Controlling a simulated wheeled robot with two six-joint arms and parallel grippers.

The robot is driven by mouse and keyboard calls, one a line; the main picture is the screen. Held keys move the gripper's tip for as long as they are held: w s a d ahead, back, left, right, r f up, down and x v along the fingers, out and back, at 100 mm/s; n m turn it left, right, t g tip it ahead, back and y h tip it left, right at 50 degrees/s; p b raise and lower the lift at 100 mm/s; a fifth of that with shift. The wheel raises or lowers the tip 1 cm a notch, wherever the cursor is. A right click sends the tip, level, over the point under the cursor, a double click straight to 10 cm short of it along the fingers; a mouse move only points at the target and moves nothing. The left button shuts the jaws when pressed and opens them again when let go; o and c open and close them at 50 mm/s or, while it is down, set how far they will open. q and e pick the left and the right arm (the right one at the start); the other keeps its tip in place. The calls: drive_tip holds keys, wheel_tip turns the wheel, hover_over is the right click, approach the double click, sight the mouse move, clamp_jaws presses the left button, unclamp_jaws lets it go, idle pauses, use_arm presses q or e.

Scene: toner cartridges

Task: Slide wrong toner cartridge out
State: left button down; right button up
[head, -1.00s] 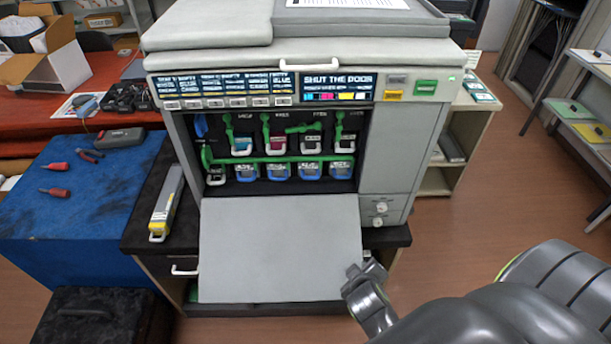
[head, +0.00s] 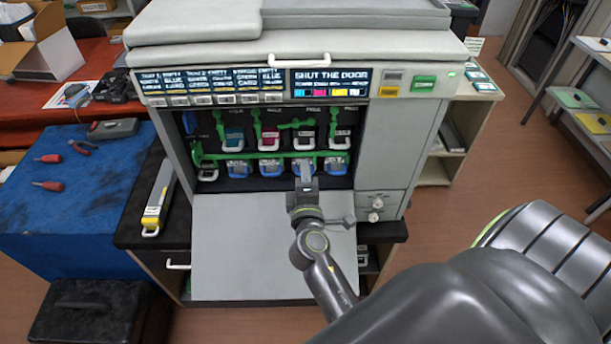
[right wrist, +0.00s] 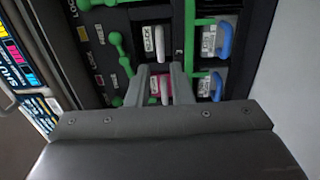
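The open printer bay (head: 265,112) holds an upper row of toner cartridges with white handles. My right gripper (head: 304,168) is in front of the third column, over the lower row. In the right wrist view its two fingers (right wrist: 161,70) are apart and empty, close to the white-labelled cartridge (right wrist: 154,42). The magenta cartridge (right wrist: 160,88) shows between them. My left gripper is not in view.
The lowered grey door (head: 240,245) lies below the bay, under my right forearm. Blue-handled containers (head: 237,169) fill most of the lower row. A grey-and-yellow cartridge (head: 158,200) lies on the dark stand at the left. Tools lie on the blue table (head: 90,210).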

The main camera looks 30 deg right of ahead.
sight(304, 147)
drive_tip(key=x, duration=0.8)
drive_tip(key=shift+w+d, duration=0.25)
drive_tip(key=shift+d, duration=0.05)
clamp_jaws()
